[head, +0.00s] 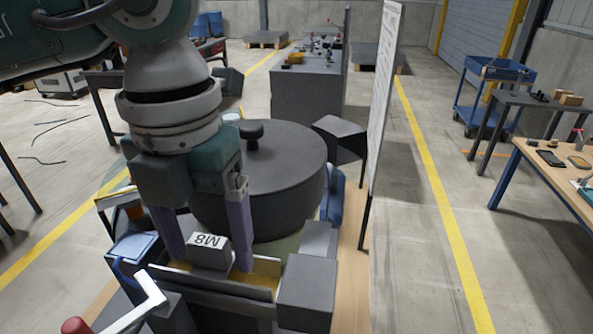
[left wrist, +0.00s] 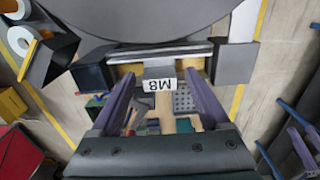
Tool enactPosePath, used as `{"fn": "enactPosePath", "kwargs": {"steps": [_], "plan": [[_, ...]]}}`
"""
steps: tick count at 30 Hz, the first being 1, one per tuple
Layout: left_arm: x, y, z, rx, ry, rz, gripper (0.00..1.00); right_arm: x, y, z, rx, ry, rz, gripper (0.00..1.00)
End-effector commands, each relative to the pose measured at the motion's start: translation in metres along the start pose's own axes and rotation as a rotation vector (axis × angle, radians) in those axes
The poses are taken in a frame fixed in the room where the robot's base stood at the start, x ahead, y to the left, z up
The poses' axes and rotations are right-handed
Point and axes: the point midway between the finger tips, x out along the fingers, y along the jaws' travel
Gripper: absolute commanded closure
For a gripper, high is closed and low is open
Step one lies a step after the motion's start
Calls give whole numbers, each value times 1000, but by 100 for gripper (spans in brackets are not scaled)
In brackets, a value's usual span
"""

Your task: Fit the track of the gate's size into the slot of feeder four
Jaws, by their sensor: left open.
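A grey block with a white label reading M8, upside down in view (head: 207,251), stands at the front of a feeder with a dark lidded bowl (head: 285,175). It also shows in the left wrist view (left wrist: 160,73). I cannot tell whether the block belongs to a track or to the gate. My left gripper (head: 208,262) is open, its purple fingers on either side of the block. In the left wrist view a gap shows between block and fingers. A yellowish strip (head: 266,267) lies by the block. The slot and feeder number are not readable.
Grey boxes (head: 307,290) stand right of the block, close to the right finger. A white panel (head: 382,95) rises right of the bowl. A white bent handle (head: 140,303) is at front left. A wooden bench (head: 540,160) stands far right, with clear floor between.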

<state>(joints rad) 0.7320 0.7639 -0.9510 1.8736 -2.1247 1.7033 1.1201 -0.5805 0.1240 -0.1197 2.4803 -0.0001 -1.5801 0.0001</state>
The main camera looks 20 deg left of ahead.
Motion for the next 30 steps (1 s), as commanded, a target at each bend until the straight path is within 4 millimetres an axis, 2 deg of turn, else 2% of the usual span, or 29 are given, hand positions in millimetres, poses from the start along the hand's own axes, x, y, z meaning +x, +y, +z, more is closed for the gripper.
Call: {"fn": "enactPosePath", "kwargs": {"steps": [3,7,14,19,24,30], "plan": [[-5,0,0,0,0,0,21,-5,-1,-2,3,1,-3,50],[-18,-1,2,0,-5,-3,21,3,-1,0,4,2,-4,50],[-72,-1,2,1,-8,-3,21,18,-2,5,5,1,-5,50],[-108,0,1,0,-5,0,21,19,-2,6,5,0,-5,50],[-121,0,1,0,-2,-1,21,17,-2,5,5,1,-5,50],[-124,0,0,-1,0,0,21,17,-2,5,5,1,-5,50]]}}
